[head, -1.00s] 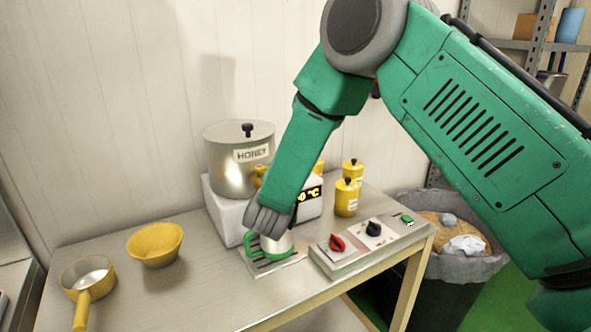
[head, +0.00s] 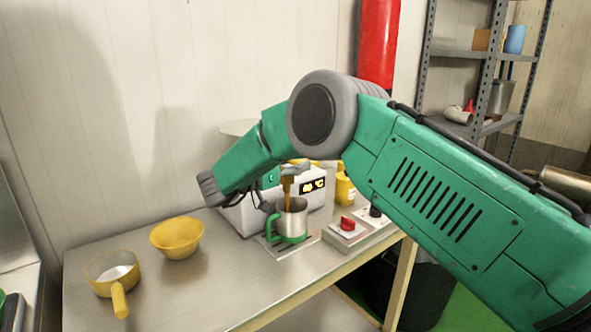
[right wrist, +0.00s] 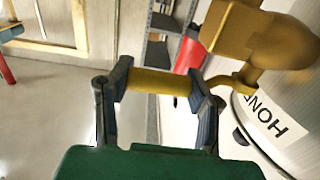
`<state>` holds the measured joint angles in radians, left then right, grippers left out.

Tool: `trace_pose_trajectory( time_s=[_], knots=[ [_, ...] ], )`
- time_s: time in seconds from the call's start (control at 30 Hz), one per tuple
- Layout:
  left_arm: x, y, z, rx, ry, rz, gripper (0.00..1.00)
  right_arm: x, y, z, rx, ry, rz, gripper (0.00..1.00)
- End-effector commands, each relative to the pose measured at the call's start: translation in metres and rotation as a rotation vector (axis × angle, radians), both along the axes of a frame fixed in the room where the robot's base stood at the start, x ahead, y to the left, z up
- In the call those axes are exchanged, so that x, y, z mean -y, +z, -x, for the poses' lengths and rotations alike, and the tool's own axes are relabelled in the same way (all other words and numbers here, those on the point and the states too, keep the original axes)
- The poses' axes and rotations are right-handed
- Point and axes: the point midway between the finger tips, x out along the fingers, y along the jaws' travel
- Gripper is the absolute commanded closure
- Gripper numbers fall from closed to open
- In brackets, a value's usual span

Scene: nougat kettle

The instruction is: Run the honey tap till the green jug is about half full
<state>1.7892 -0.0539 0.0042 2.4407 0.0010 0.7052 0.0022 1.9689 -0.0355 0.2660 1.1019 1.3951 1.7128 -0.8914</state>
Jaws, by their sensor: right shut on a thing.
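The green jug (head: 291,222), metal with a green base and handle, stands upright on the drip grate below the honey tap (head: 289,170). An amber strand hangs from the tap's spout into the jug's mouth; the level inside cannot be made out. My right gripper (head: 268,188) is partly hidden by its arm beside the tap. In the right wrist view, my right gripper (right wrist: 160,84) is shut on the yellow tap handle (right wrist: 158,82). The honey kettle (right wrist: 285,110), with its label, is at the right there; my arm mostly hides it in the head view. My left gripper is not in view.
A yellow bowl (head: 177,238) and a yellow-handled pan (head: 113,276) stand at the left of the table. A control box with a red knob (head: 347,224) is right of the jug. A yellow canister (head: 345,189) stands behind it.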

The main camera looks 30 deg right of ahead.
Motion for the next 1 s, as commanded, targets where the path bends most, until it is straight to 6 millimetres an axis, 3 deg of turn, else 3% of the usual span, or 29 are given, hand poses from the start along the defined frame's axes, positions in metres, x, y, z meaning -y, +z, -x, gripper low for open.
trace_pose_trajectory(
  time_s=[0.67, 0.7, 0.73, 0.77, 1.0],
  knots=[
    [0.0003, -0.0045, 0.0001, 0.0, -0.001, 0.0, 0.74, -0.0052, 0.0084, -0.0046, 0.012, -0.056, 0.011, 1.0],
    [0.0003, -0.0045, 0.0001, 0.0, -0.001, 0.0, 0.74, -0.0052, 0.0084, -0.0046, 0.012, -0.056, 0.011, 0.48],
    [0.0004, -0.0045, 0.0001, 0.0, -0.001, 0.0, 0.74, -0.0052, 0.0083, -0.0046, 0.012, -0.055, 0.011, 0.38],
    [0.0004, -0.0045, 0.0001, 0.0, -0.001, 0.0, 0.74, -0.0052, 0.008, -0.0045, 0.011, -0.056, 0.011, 0.33],
    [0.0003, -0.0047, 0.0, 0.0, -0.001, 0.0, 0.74, -0.0048, 0.0054, -0.0033, 0.007, -0.058, 0.007, 0.33]
  ],
)
